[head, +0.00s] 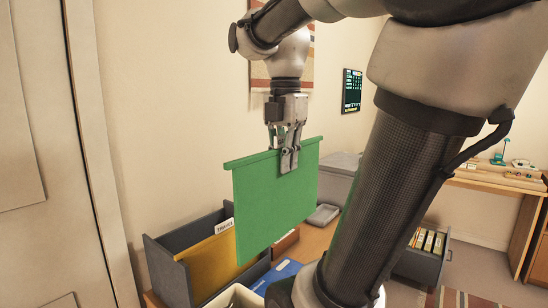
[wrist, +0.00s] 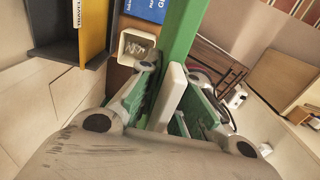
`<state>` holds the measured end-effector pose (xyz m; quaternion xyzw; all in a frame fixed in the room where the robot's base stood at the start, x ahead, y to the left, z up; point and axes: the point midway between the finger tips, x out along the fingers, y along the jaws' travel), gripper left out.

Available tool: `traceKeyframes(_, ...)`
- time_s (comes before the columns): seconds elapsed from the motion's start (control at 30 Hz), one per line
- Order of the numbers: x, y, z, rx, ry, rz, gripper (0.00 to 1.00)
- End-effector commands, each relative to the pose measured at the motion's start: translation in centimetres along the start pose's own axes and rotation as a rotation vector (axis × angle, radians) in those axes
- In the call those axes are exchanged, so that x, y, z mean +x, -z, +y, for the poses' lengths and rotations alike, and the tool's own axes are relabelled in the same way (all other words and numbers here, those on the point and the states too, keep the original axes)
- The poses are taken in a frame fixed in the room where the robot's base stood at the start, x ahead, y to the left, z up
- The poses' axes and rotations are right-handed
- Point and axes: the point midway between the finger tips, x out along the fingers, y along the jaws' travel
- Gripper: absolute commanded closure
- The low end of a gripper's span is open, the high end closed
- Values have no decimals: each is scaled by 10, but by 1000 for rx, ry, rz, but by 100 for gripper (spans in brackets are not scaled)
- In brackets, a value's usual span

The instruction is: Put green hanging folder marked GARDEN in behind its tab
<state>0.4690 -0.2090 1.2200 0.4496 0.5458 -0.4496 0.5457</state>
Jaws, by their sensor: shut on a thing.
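The green hanging folder (head: 275,205) hangs upright from my gripper (head: 288,160), which is shut on its top edge. In the wrist view the folder (wrist: 183,35) shows as a green strip from between the fingers (wrist: 168,105); a white piece sits there too. I can read no GARDEN marking. A dark grey file box (head: 160,262) is behind and below the folder, which covers part of it. In it stands a yellow folder (head: 207,265) with a white tab (head: 224,226) reading TRAVEL. No GARDEN tab shows in the box.
A blue item (head: 275,274) and a pale container (head: 236,296) are at the front of the wooden desk. A small open box (wrist: 136,48) shows in the wrist view. A grey bin (head: 340,175) stands behind. An open drawer with files (head: 418,265) is at right.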

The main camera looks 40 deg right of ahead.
Motion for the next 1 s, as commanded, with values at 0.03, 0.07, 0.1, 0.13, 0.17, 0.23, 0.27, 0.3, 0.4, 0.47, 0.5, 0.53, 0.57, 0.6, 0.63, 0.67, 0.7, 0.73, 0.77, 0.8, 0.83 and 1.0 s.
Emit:
traceKeyframes(0.03, 0, 0, -5, 2, -1, -1, 100)
traceKeyframes(0.07, 0, 0, -8, 2, -1, -1, 100)
traceKeyframes(0.1, 0, 0, -12, 2, -1, -1, 100)
traceKeyframes(0.13, 0, 0, -16, 2, -1, -1, 100)
traceKeyframes(0.17, 0, 0, -18, 3, -1, -1, 100)
traceKeyframes(0.23, 0, 0, -25, 3, -1, -1, 100)
traceKeyframes(0.27, 0, 0, -28, 2, -1, -1, 100)
traceKeyframes(0.3, 0, 0, -31, 2, -2, -1, 100)
traceKeyframes(0.4, 0, 0, -36, 1, -1, -1, 100)
traceKeyframes(0.47, 0, 0, -38, 1, -1, 0, 100)
traceKeyframes(0.5, 0, 0, -38, 0, 0, 0, 100)
traceKeyframes(0.53, 0, 0, -38, 0, 0, 0, 100)
traceKeyframes(0.57, 0, 0, -38, 0, 0, 0, 100)
traceKeyframes(0.6, 0, 0, -38, 0, 0, 0, 100)
traceKeyframes(0.63, 0, 0, -38, 0, 0, 0, 100)
traceKeyframes(0.67, 0, 0, -38, 0, 0, 0, 100)
traceKeyframes(0.7, 0, 0, -38, 0, 0, 0, 100)
traceKeyframes(0.73, 0, 0, -38, 0, 0, 0, 100)
traceKeyframes(0.77, 0, 0, -38, 0, 0, 0, 100)
traceKeyframes(0.8, 0, 0, -38, 0, 0, 0, 100)
traceKeyframes(0.83, 0, 0, -38, 0, 0, 0, 100)
traceKeyframes(1.0, 0, 0, -38, 0, 0, 0, 100)
